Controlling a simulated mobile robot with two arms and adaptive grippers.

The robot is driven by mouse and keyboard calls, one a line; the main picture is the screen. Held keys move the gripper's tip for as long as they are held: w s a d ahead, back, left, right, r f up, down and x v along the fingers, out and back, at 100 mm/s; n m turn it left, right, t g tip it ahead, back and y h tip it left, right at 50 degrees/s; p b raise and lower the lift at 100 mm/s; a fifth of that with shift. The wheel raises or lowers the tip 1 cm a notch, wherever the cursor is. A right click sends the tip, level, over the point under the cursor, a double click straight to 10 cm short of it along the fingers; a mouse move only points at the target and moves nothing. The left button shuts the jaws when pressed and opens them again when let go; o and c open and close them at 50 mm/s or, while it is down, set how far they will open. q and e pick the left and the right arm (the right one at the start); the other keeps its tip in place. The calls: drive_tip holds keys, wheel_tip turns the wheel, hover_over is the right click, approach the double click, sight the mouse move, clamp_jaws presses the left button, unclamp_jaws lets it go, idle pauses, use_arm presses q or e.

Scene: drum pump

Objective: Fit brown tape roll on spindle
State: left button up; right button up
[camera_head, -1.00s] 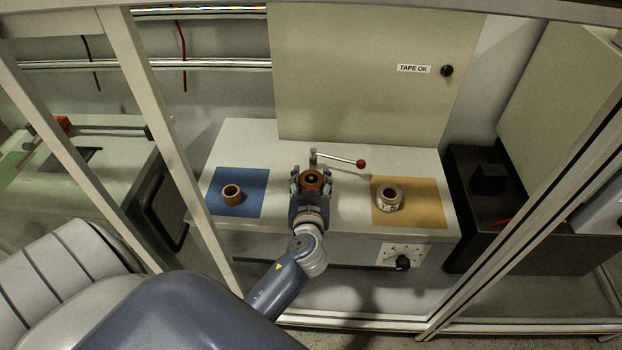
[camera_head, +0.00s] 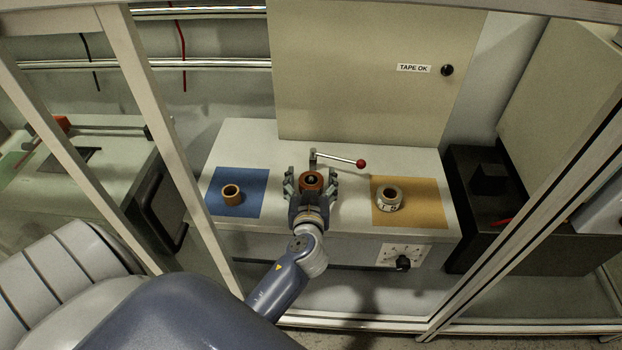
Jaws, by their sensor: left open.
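The brown tape roll (camera_head: 312,183) lies flat in the middle of the machine's white top, with a dark centre where the spindle (camera_head: 312,178) appears to stand inside it. My left gripper (camera_head: 311,177) is open, with one finger on each side of the roll and a gap showing on both sides. The gripper's palm hides the near part of the roll and the spindle's base, so I cannot tell how low the roll sits. My right gripper is not in view.
A small tan ring (camera_head: 232,194) stands on the blue mat (camera_head: 254,180). A pale roll (camera_head: 389,198) sits on the yellow mat (camera_head: 425,210). A crank lever with a red knob (camera_head: 361,163) is just behind the gripper. Frame posts (camera_head: 160,130) stand on both sides.

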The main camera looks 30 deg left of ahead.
use_arm(q)
drive_tip(key=v, duration=0.7)
drive_tip(key=shift+s+d+r, duration=0.1)
drive_tip(key=shift+s, duration=0.1)
